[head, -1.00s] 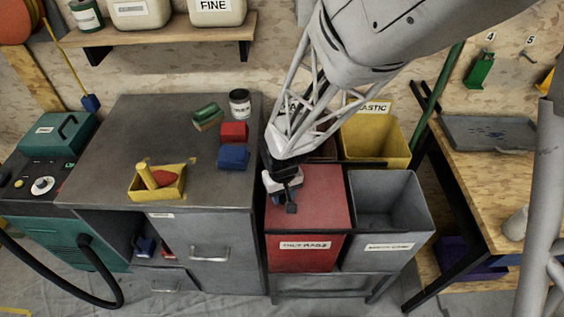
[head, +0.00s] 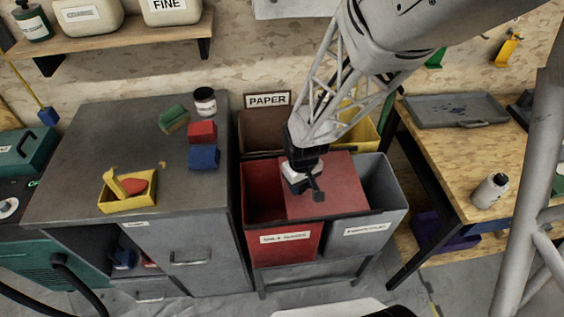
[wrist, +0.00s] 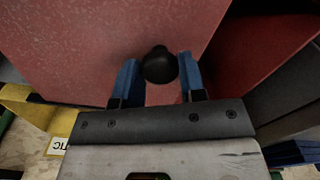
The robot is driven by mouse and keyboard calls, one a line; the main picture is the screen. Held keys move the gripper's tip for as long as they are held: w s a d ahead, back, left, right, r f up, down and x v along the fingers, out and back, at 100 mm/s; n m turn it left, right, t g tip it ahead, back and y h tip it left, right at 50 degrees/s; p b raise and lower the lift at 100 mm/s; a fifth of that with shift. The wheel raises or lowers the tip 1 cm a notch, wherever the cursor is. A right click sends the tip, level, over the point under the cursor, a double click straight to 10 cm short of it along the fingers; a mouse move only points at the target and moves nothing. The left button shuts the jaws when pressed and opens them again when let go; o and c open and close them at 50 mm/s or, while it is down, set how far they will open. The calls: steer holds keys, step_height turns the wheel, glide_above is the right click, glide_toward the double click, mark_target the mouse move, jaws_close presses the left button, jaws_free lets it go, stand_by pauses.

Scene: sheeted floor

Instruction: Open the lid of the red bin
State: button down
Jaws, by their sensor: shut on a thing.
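The red bin (head: 290,245) stands in the front row, with a white label on its front. Its flat red lid (head: 345,178) is shifted to the right, partly over the grey bin beside it. The left part of the bin's dark red inside (head: 262,185) shows uncovered. My gripper (head: 302,180) is above the lid. In the wrist view its two blue fingers (wrist: 158,78) are on either side of a round black knob (wrist: 158,62) on the lid (wrist: 90,40). The gripper is shut on that knob.
The grey bin (head: 365,232) adjoins on the right, a brown PAPER bin (head: 258,130) and a yellow bin (head: 365,135) behind. A grey cabinet (head: 70,170) with small blocks stands left. A wooden bench (head: 465,175) with a bottle (head: 490,192) stands right.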

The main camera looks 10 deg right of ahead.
mark_target(316, 182)
steer(key=shift+d, duration=2.15)
steer(key=c, duration=0.7)
jaws_free()
steer(key=shift+r, duration=0.1)
step_height(316, 182, up, 8)
steer(key=shift+f, duration=0.2)
